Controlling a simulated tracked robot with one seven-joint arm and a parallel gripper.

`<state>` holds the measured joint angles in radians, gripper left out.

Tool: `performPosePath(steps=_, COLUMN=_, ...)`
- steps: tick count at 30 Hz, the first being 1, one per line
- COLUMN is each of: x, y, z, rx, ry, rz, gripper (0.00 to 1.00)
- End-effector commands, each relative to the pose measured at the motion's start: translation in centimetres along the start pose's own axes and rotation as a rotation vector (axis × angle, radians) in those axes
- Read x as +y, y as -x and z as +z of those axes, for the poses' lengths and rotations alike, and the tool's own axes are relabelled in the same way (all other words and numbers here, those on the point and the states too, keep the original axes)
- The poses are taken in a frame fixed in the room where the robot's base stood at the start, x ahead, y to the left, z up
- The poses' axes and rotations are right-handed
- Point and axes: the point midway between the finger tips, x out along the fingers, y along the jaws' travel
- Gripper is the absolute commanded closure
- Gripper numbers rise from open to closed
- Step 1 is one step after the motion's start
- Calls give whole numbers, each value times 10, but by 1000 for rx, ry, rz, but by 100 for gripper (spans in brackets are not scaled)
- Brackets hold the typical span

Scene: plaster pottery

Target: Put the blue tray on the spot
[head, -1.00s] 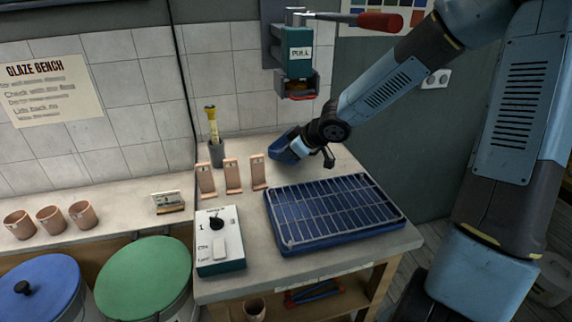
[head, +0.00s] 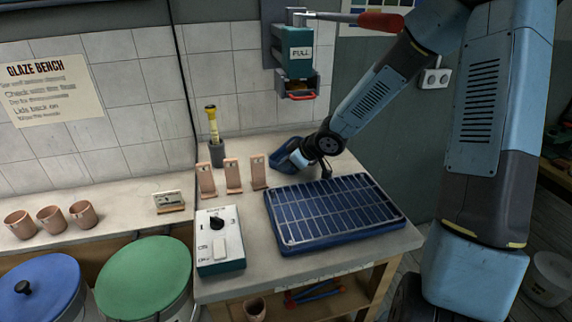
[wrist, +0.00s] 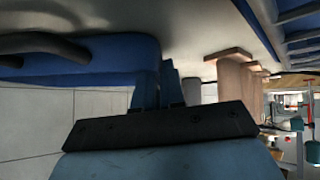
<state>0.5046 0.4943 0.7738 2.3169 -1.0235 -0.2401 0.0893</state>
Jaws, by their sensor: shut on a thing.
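A small, dark blue tray-like thing (head: 284,156) is at the back of the bench, behind the wire-topped tray. My gripper (head: 299,155) is shut on it, and the fingers and wrist hide part of it. In the wrist view its blue side (wrist: 90,62) fills the upper left, with a dark curved bar across it, and my gripper (wrist: 171,88) meets its edge. It looks tilted in the head view; I cannot tell whether it touches the bench. A larger blue tray (head: 290,243) with a wire grid lies flat at the bench's front right. No marked spot is clearly visible.
Three clay test tiles (head: 232,176) stand just left of my gripper. A control box (head: 220,242) is at the bench front, and a grey pot with a yellow-handled tool (head: 216,153) stands behind. A teal wall dispenser (head: 296,50) hangs above. Bare bench shows between box and tiles.

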Motion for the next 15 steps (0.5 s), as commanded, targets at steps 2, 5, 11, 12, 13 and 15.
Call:
performPosePath(steps=2, x=0, y=0, z=0, rx=0, ry=0, rz=0, gripper=100)
performPosePath(steps=5, x=0, y=0, z=0, rx=1, ry=0, rz=0, gripper=100)
performPosePath(steps=11, x=0, y=-1, z=1, rx=0, ry=0, rz=0, gripper=88)
performPosePath(steps=12, x=0, y=-1, z=1, rx=0, ry=0, rz=0, gripper=84)
performPosePath(steps=13, x=0, y=-1, z=1, rx=0, ry=0, rz=0, gripper=81)
performPosePath(steps=15, x=0, y=-1, z=1, rx=0, ry=-1, rz=0, gripper=74)
